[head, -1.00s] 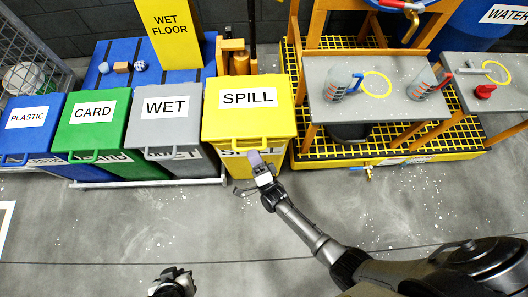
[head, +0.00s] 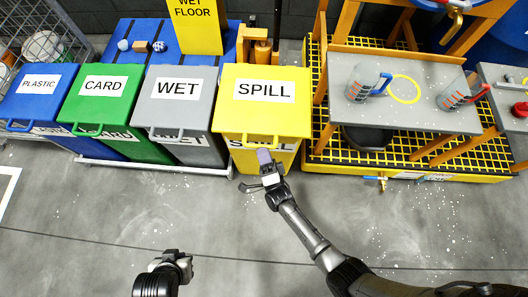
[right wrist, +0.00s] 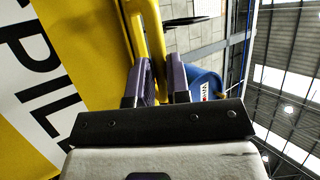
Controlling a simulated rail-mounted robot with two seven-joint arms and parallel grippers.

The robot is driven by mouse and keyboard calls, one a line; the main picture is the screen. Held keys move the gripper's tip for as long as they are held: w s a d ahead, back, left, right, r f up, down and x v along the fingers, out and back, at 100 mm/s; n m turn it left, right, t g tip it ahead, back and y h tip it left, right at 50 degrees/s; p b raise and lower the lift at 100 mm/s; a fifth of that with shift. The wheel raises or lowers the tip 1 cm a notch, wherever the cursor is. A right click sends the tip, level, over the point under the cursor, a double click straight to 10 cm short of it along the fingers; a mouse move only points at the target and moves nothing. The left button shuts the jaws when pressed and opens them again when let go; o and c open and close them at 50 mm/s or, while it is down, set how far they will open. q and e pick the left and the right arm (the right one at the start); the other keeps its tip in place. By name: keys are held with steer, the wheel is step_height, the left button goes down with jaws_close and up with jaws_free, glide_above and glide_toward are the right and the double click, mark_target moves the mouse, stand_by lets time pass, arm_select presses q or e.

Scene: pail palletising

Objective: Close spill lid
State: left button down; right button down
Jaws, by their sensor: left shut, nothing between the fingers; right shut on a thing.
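The yellow spill lid (head: 265,112), labelled SPILL, lies over the top of the yellow spill bin (head: 246,158). I cannot tell whether it sits fully flush. My right gripper (head: 265,156) is at the lid's front edge, its purple fingers shut on the yellow lid handle (head: 240,139). In the right wrist view the handle bar (right wrist: 154,35) runs down between the fingers (right wrist: 160,82), with the lid's label to the left. My left gripper (head: 178,262) is shut and empty, low over the open floor, apart from the bins.
Grey WET (head: 170,112), green CARD (head: 90,112) and blue PLASTIC (head: 25,105) bins stand in a row to the left, lids down. A yellow grated platform (head: 325,140) with a grey table (head: 385,115) and jugs is to the right. The floor in front is clear.

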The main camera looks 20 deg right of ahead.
steer(key=c, duration=1.1)
jaws_free()
steer(key=shift+f, duration=0.35)
steer(key=shift+c, duration=0.2)
steer(key=shift+o, duration=0.2)
steer(key=shift+r, duration=0.1)
steer(key=shift+s, duration=0.1)
steer(key=p+v, duration=0.1)
steer(key=v, duration=1.2)
steer(key=shift+s, duration=0.35)
steer(key=shift+d, duration=0.1)
